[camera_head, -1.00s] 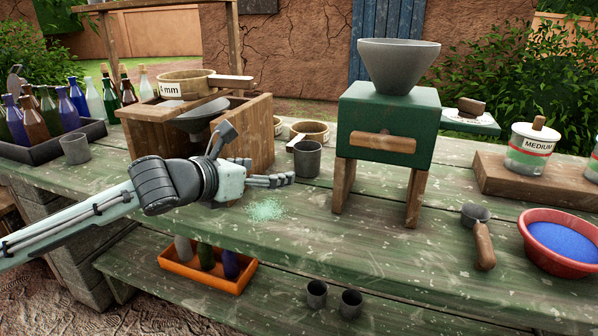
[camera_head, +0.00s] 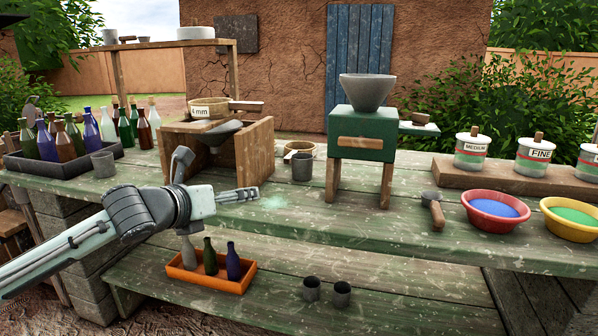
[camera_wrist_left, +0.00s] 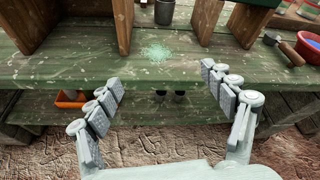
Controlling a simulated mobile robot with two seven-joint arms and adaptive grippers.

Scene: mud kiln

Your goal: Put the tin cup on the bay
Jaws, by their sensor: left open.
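Several plain grey tin cups are in the head view, and I cannot tell which one is meant. One cup (camera_head: 302,167) stands upright on the green bench right of the wooden box stand (camera_head: 255,150). Another cup (camera_head: 103,164) stands at the bench's left. Two more, a left cup (camera_head: 312,289) and a right cup (camera_head: 341,294), stand on the lower shelf. I cannot tell which spot is the bay. My left gripper (camera_head: 247,194) is open and empty near the bench's front edge, apart from the cups. It also shows in the wrist view (camera_wrist_left: 160,76). My right gripper is not in view.
A green mill (camera_head: 362,140) stands mid-bench. A scoop (camera_head: 434,212), a red bowl (camera_head: 497,222) and a yellow bowl (camera_head: 547,229) are right. An orange tray (camera_head: 220,282) with bottles is on the lower shelf. Pale powder (camera_head: 272,202) lies beside my gripper.

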